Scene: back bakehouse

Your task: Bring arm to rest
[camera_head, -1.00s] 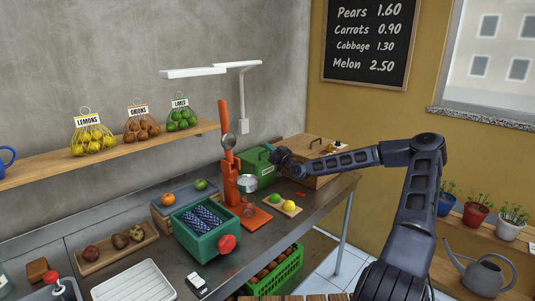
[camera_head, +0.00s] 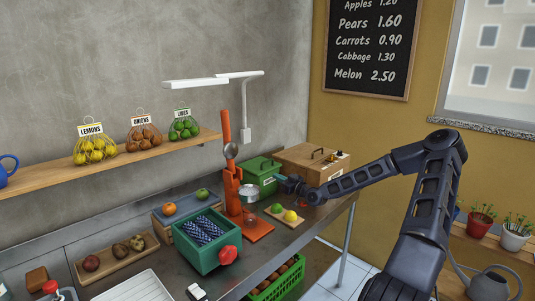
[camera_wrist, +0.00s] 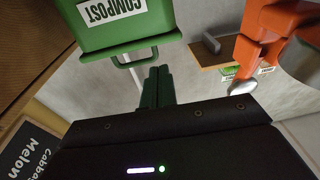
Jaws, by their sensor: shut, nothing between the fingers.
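My gripper (camera_head: 286,184) is at the end of my outstretched arm, over the steel counter (camera_head: 190,262) near its back right part. In the wrist view its two dark green fingers (camera_wrist: 157,86) are together, with nothing between them. The green compost bin (camera_head: 262,174) stands just behind and left of the gripper in the head view. In the wrist view the bin (camera_wrist: 125,25) and its handle show close beyond the fingertips; I cannot tell whether they touch. The orange juicer press (camera_head: 233,190) stands left of the gripper.
A wooden box (camera_head: 312,165) stands right of the bin, close to my forearm. A small board (camera_head: 285,218) with a lime and a lemon lies below the gripper. A teal crate (camera_head: 207,245) sits further left. Plant pots (camera_head: 481,221) and a watering can (camera_head: 487,285) are near my arm at right.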

